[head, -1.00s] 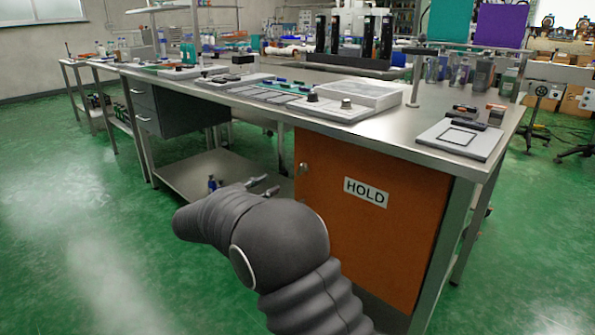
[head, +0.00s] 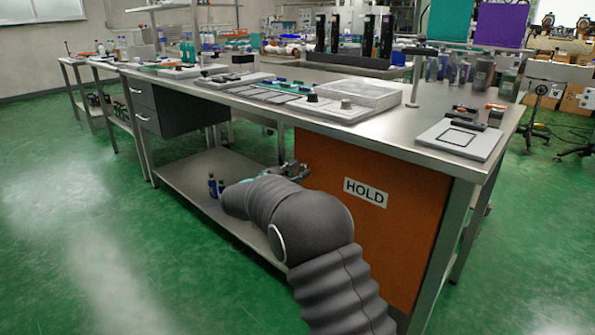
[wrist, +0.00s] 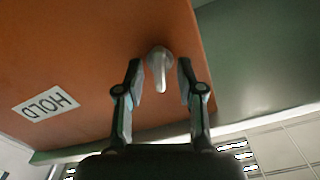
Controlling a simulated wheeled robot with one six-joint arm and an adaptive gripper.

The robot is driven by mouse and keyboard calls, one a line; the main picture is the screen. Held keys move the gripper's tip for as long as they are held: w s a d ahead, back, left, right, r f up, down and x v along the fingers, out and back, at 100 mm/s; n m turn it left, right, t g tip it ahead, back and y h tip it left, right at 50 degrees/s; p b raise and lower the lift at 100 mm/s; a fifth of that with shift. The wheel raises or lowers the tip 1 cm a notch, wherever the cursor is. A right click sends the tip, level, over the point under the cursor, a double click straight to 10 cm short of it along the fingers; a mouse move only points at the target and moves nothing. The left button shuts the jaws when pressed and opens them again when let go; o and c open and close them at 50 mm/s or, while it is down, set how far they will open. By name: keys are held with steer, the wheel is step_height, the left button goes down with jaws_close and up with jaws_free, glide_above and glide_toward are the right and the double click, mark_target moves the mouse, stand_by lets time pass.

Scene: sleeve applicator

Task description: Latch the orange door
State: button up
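The orange door (head: 385,225) under the bench carries a white HOLD label (head: 366,192) and looks flush with the cabinet front. In the wrist view the door (wrist: 80,50) fills the upper left, with the label (wrist: 46,105) upside down. A small silver latch handle (wrist: 161,72) sits near the door's edge; my gripper hides it in the head view. My gripper (head: 293,170) is at the door's upper left edge. In the wrist view its open fingers (wrist: 160,66) stand on either side of the handle, with gaps showing on both sides.
The steel bench (head: 400,133) above holds trays and several bottles. A lower shelf (head: 185,180) left of the door holds small blue bottles (head: 216,187). A bench leg (head: 440,255) stands right of the door. The green floor in front is clear.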

jaws_close()
steer(key=shift+f+m+b, duration=0.1)
steer(key=shift+m+b, duration=0.25)
steer(key=shift+m, duration=0.05)
steer(key=m+b, duration=0.2)
steer(key=shift+f+m+b, duration=0.15)
steer(key=shift+m+b, duration=0.15)
steer(key=m+b, duration=0.3)
steer(key=shift+d+m, duration=0.1)
steer(key=shift+m, duration=0.2)
steer(key=m+b, duration=0.4)
steer(key=shift+s+f, duration=0.1)
steer(key=shift+m+b, duration=0.8)
steer(key=shift+m, duration=0.5)
